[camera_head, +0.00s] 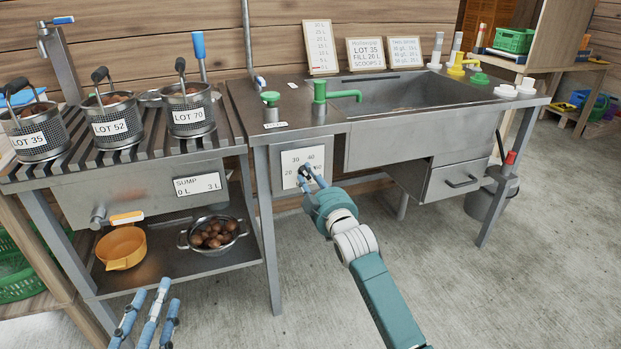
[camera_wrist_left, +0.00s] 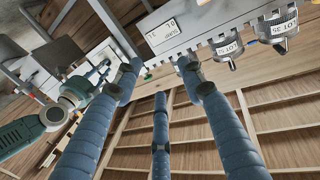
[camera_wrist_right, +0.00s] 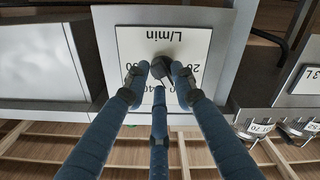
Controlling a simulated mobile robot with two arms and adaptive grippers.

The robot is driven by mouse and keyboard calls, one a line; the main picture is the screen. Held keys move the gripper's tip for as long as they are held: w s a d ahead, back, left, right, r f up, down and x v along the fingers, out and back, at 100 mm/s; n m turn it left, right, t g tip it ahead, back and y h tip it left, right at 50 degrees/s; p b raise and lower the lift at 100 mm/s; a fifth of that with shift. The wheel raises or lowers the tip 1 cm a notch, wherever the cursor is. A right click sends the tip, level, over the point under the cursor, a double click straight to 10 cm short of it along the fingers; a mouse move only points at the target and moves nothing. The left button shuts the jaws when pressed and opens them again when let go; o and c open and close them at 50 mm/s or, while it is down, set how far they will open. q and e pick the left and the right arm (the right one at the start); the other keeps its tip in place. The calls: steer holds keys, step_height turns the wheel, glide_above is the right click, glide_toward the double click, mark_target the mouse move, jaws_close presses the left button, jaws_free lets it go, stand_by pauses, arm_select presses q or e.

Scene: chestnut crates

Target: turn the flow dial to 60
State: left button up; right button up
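The flow dial is a dark round knob (camera_wrist_right: 161,68) on a white plate marked L/min (camera_wrist_right: 190,42). In the head view the plate (camera_head: 291,156) is on the front of the sink bench, with 20, 30 and 40 partly readable. My right gripper (camera_head: 306,174) is at the dial, its fingertips around the knob; it also shows in the right wrist view (camera_wrist_right: 160,76). I cannot tell whether the fingers press on the knob. The fingers cover some numbers, and the pointer's reading is unclear. My left gripper (camera_head: 148,300) is open and empty at the lower left, away from the bench.
The sink (camera_head: 420,95) with a green tap (camera_head: 320,100) is above and right of the dial. A drawer (camera_head: 455,181) stands out to the right. A slatted rack (camera_head: 100,160) holds baskets at left; a colander of chestnuts (camera_head: 212,250) sits below. The floor in front is clear.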

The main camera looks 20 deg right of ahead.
jaws_close()
